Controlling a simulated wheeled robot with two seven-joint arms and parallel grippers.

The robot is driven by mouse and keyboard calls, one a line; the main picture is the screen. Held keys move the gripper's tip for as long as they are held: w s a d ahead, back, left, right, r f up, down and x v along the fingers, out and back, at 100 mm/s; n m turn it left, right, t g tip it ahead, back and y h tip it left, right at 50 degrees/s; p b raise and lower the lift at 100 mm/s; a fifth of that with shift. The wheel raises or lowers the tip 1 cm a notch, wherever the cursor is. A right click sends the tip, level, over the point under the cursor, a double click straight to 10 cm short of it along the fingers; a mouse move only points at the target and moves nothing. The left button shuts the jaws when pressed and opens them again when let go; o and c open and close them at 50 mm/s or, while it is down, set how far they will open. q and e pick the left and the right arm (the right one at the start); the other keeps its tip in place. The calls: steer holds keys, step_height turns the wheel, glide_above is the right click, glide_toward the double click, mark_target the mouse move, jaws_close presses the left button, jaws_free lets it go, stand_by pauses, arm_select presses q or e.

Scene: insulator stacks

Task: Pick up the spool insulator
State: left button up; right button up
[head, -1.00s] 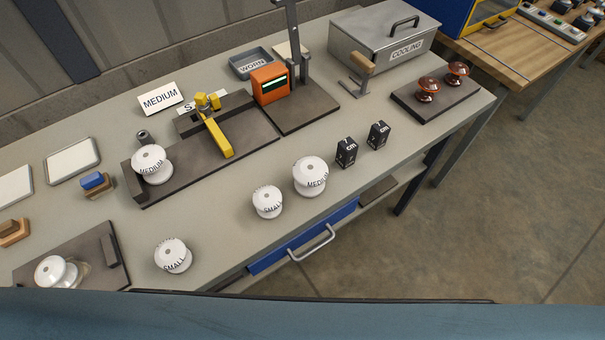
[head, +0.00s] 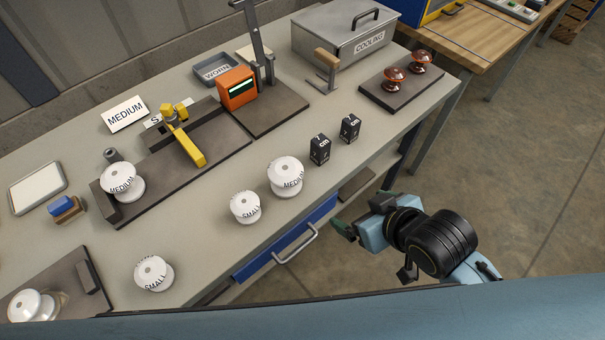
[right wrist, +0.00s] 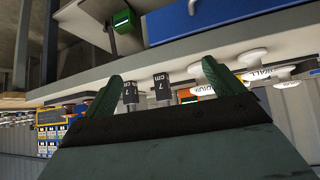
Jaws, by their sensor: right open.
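White spool insulators stand on the grey table in the head view. One marked MEDIUM (head: 286,177) and one marked SMALL (head: 245,207) stand near the front edge. Another SMALL one (head: 153,273) is at the front left, and another MEDIUM one (head: 122,181) sits at the left end of the dark fixture. A further white one (head: 33,306) lies at lower left. My right gripper (head: 344,215) is open and empty, beyond the table's front edge, right of the front MEDIUM spool. Its open green fingers show in the right wrist view (right wrist: 160,77). My left gripper is out of view.
Two black cm blocks (head: 320,149) (head: 350,128) stand near the front edge. A yellow-armed fixture (head: 187,147), orange display unit (head: 236,88), COOLING box (head: 340,38) and brown insulators (head: 395,78) on a dark plate stand further back. A blue drawer (head: 285,238) is below.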

mark_target(280, 169)
steer(key=w+a+r+n+t+y, duration=0.1)
steer(key=w+a+r+n+y, duration=0.25)
steer(key=a+y, duration=0.25)
steer(key=shift+n, duration=0.35)
steer(key=x, duration=0.4)
steer(key=b+x, duration=0.1)
steer(key=x, duration=0.8)
steer(key=shift+a+r+b, duration=0.3)
steer(key=shift+a, duration=0.05)
steer(key=shift+r, duration=0.1)
steer(key=c, duration=1.3)
